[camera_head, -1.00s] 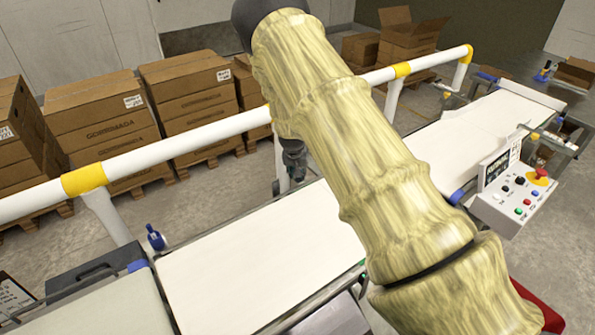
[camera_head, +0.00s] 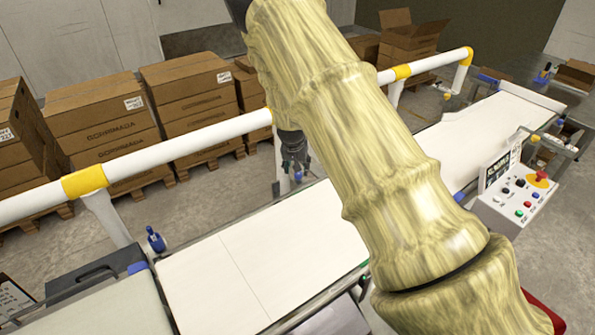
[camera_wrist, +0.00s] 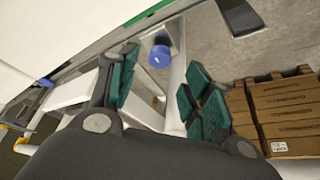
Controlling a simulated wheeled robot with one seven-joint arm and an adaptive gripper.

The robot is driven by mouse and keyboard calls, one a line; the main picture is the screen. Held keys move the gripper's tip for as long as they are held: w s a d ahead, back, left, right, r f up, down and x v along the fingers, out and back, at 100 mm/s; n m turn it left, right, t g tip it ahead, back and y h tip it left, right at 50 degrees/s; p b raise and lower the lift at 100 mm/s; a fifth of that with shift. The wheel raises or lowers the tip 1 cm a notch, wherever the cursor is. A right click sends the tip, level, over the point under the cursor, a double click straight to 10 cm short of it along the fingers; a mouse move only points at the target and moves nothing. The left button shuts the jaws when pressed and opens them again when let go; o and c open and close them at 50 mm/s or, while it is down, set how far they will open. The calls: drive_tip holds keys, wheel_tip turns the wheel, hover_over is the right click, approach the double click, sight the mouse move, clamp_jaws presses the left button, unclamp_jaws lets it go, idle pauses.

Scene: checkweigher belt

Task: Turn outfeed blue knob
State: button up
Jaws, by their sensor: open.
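A blue knob (camera_wrist: 160,57) shows in the wrist view, ahead of my open fingers and roughly between them in the picture. It sits beside the belt frame, and a gap seems to remain between it and the fingers. My gripper (camera_wrist: 165,88) has dark green pads and nothing between them. In the head view, my gripper (camera_head: 294,160) hangs at the far side of the belt, partly hidden by my arm. A small blue spot (camera_head: 298,177) shows at its tip, probably this knob. Another blue knob (camera_head: 155,238) stands upright at the left end of the belt's far side.
A white rail (camera_head: 200,141) with yellow bands runs behind the belt (camera_head: 265,262). Stacked cardboard boxes (camera_head: 105,125) stand beyond it. A control box (camera_head: 515,200) with buttons and a red stop is at the right. In the wrist view, another blue part (camera_wrist: 45,82) is at left.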

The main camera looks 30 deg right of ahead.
drive_tip(key=v, duration=0.7)
idle(0.3)
